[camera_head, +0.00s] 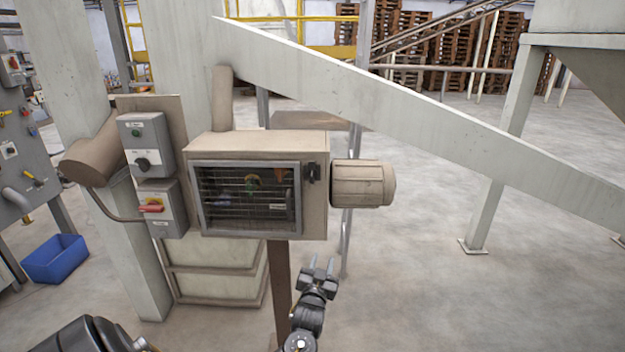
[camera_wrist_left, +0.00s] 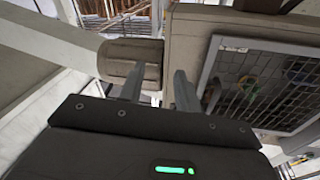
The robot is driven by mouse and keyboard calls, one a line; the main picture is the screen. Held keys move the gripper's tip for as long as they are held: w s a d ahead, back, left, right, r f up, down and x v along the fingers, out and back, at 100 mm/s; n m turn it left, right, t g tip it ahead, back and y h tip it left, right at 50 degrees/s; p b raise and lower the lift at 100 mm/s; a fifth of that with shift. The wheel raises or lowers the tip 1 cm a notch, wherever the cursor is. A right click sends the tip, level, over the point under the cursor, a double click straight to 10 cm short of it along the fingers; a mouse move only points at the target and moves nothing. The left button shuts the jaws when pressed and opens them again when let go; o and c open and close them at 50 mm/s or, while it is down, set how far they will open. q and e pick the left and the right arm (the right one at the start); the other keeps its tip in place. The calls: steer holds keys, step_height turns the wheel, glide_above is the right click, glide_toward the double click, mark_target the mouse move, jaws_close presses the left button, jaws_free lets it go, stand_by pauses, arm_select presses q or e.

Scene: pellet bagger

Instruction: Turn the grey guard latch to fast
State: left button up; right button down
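The guard latch (camera_head: 313,172) is a small dark fitting on the right side of the box front, beside the mesh guard (camera_head: 245,197). Its exact setting is too small to read. In the left wrist view the latch (camera_wrist_left: 211,96) shows partly behind a finger, next to the guard's frame. My left gripper (camera_head: 321,263) is below and slightly right of the box in the head view, fingers pointing up. Its two fingers are apart and empty, as the left wrist view (camera_wrist_left: 158,85) also shows. It is clear of the latch. My right gripper is out of view.
A round motor housing (camera_head: 362,183) sticks out from the box's right side. Two switch boxes, one with a green button (camera_head: 146,145) and one with a red handle (camera_head: 160,208), are at its left. A sloping beam (camera_head: 430,110) crosses behind. Open floor lies to the right.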

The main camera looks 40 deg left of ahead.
mark_target(312, 176)
arm_select(q)
steer(key=s+a+r+n+t+y, duration=0.1)
steer(key=a+r+n+y, duration=0.15)
steer(key=r, duration=0.65)
steer(key=s+a+r+n+y, duration=0.1)
steer(key=r+n+y, duration=0.15)
steer(key=r, duration=0.65)
steer(key=shift+m, duration=0.3)
steer(key=p+x, duration=0.4)
steer(key=x, duration=0.6)
steer(key=shift+w+d+r, duration=0.1)
steer(key=shift+w, duration=0.05)
steer(key=shift+w+a+r, duration=0.1)
steer(key=shift+w+a, duration=0.15)
steer(key=shift+w, duration=0.1)
jaws_close()
